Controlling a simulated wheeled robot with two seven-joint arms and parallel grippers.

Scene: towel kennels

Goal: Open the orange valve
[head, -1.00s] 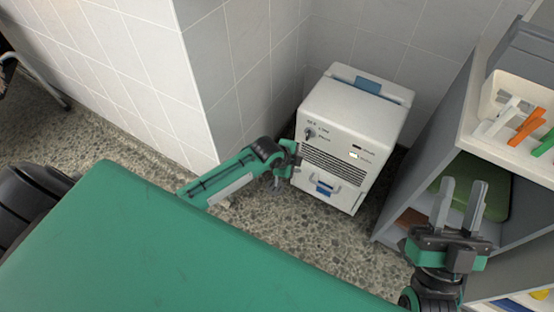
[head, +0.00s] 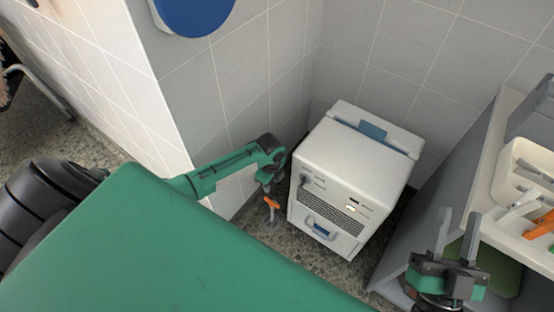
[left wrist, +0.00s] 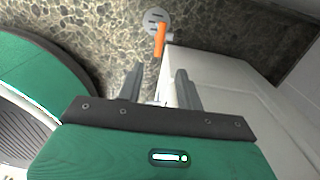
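The orange valve handle (head: 271,202) is low by the floor, in the gap between the tiled wall corner and the white machine. In the left wrist view the orange handle (left wrist: 160,40) lies ahead of the fingertips, over a round grey plate or drain (left wrist: 155,20) on the floor. My left gripper (left wrist: 158,72) is open and empty, apart from the valve. In the head view my left gripper (head: 268,184) hangs just above the handle, its fingers partly hidden. My right gripper (head: 459,213) is open and empty in front of the shelf at the right.
The white machine (head: 345,175) stands close to the right of my left gripper; its side (left wrist: 215,85) also shows in the left wrist view. The tiled wall (head: 240,90) is behind. A grey shelf unit (head: 440,170) with a white bin (head: 512,172) stands right.

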